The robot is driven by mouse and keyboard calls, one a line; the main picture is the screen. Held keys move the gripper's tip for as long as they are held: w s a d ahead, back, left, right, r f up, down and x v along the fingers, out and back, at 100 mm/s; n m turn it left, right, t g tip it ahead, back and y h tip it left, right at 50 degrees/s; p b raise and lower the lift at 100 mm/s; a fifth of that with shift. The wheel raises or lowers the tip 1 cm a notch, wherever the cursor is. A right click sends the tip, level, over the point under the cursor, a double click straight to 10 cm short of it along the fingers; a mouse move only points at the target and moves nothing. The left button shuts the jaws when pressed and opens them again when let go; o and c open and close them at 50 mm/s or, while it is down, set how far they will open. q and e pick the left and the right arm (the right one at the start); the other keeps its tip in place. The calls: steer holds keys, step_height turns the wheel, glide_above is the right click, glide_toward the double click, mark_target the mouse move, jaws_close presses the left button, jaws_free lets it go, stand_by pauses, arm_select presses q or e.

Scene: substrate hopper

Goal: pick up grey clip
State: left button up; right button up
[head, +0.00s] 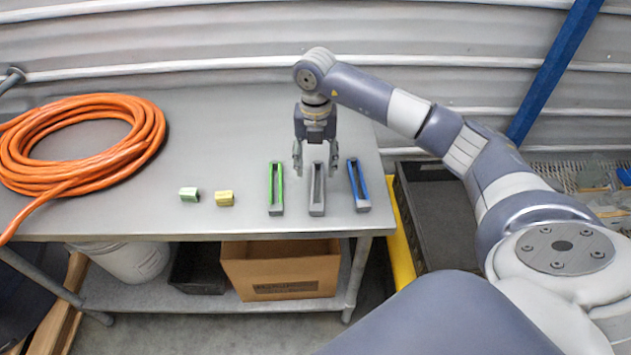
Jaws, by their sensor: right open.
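The grey clip (317,193) is a long, narrow slotted piece lying on the metal table, between a green clip (275,189) on its left and a blue clip (358,186) on its right. My right gripper (316,172) points down over the far end of the grey clip. Its fingers are open, one on each side of the clip's far end in the picture. Whether they are above the clip or down beside it, I cannot tell. My left gripper does not show.
A small pale green block (189,195) and a yellow block (225,198) sit left of the clips. A coiled orange hose (140,150) covers the table's left part. The metal table (225,140) is bare behind the blocks. A cardboard box (282,270) stands on the shelf below.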

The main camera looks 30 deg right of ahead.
mark_target(317, 188)
step_height(317, 188, down, 2)
steer(key=shift+w+f+p, duration=0.1)
steer(key=shift+f+p, duration=0.05)
steer(key=shift+p, duration=0.3)
steer(key=f, duration=0.1)
steer(key=f+p, duration=0.1)
steer(key=f, duration=0.1)
steer(key=shift+d+f+p, duration=0.3)
steer(key=shift+p, duration=0.05)
steer(key=shift+f, duration=0.5)
steer(key=shift+w, duration=0.1)
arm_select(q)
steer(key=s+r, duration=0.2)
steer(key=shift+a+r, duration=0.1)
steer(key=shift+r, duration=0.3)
arm_select(e)
steer(key=c, duration=1.1)
